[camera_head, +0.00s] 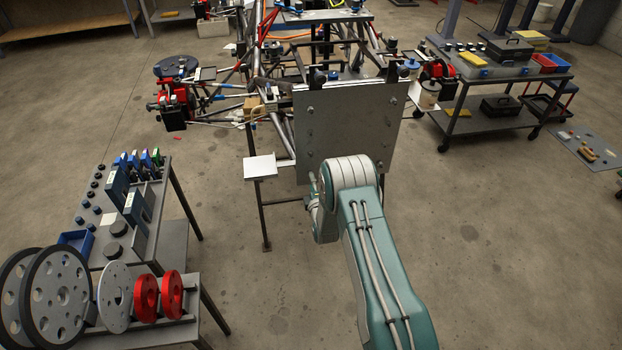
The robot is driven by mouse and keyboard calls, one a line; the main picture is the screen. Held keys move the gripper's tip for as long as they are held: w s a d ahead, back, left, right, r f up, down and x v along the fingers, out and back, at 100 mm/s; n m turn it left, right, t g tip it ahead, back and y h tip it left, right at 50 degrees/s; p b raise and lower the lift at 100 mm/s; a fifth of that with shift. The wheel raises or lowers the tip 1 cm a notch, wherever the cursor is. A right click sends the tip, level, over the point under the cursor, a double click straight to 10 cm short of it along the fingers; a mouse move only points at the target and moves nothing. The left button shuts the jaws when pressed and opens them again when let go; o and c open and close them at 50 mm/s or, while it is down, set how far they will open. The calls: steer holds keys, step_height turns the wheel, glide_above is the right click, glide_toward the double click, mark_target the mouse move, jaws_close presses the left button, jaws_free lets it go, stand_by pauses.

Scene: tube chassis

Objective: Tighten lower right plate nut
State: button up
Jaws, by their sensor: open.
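The grey metal plate (348,130) stands upright on the front of the tube chassis (283,128). Small nuts or bolt heads show along its left and right sides. A small fastener (380,164) near its lower right corner shows just above my arm and is too small to tell whether it is tight. My arm reaches up from the bottom of the picture to the plate's lower part. Its wrist covers the plate's lower middle and hides my gripper, so I cannot see the jaws or any contact with the plate.
A cart (488,122) with cases and bins stands at the right. A bench (152,228) with tools stands at the left, above a rack with wheels and red discs (146,298). A small white panel (260,167) sits left of the plate.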

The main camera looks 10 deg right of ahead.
steer(key=shift+w+d, duration=0.1)
steer(key=shift+w, duration=1.15)
jaws_close()
